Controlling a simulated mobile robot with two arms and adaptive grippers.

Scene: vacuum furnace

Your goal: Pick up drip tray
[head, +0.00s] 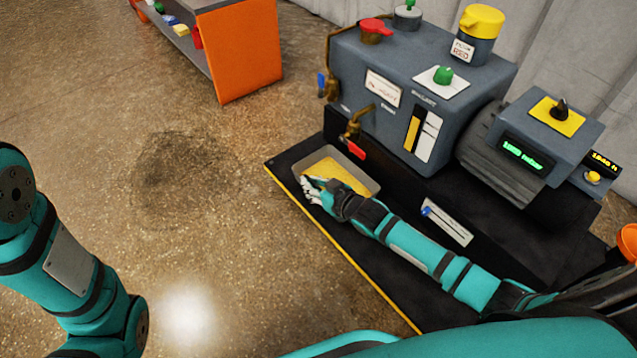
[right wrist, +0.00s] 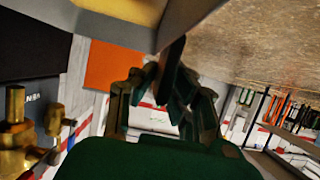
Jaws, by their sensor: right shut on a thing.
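The drip tray (head: 358,168) is a grey, shallow tray with a yellow inside. It is at the left end of the black base, below the red-handled valve in the head view. My right gripper (head: 314,188) is at its near left edge, shut on the tray's wall. In the right wrist view the tray (right wrist: 183,22) fills the top of the picture, and the fingers (right wrist: 168,85) close on its edge. Whether the tray's bottom touches the base cannot be told. My left arm shows at the left of the head view, but its gripper is out of view.
The grey pump housing (head: 390,85) stands behind the tray. A brass valve with a red handle (head: 357,150) hangs close over the tray's back edge. The black base has a yellow front edge (head: 345,257). An orange cart (head: 240,55) stands at the back left; open floor lies between.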

